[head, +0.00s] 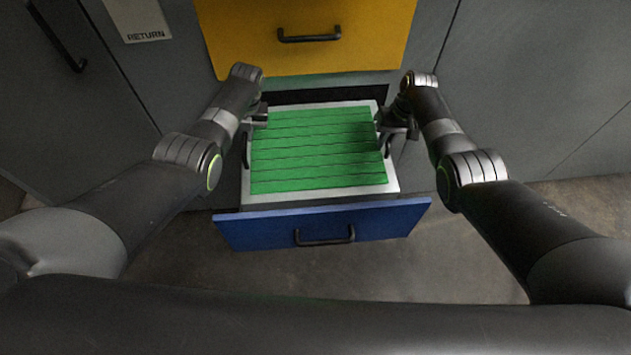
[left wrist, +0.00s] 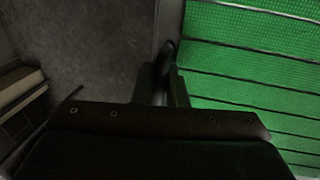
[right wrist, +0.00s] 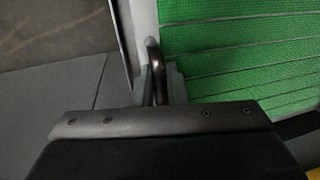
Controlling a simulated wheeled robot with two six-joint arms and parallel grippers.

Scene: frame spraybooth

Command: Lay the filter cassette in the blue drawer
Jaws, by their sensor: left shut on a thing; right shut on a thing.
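The filter cassette (head: 318,150) is a green pleated panel in a white frame, lying flat over the open blue drawer (head: 270,228). It covers most of the drawer's opening; I cannot tell whether it touches the drawer floor or hangs above it. My left gripper (head: 254,121) is shut on the cassette's dark left side handle, which shows in the left wrist view (left wrist: 165,62). My right gripper (head: 391,130) is shut on the right side handle, which shows in the right wrist view (right wrist: 154,65). The drawer's inside is mostly hidden.
A yellow drawer (head: 305,55) with a dark handle sits above and behind the blue one. Grey cabinet fronts stand on both sides, one with a label (head: 137,18) reading RETURN. Bare floor (head: 400,265) lies in front of the blue drawer.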

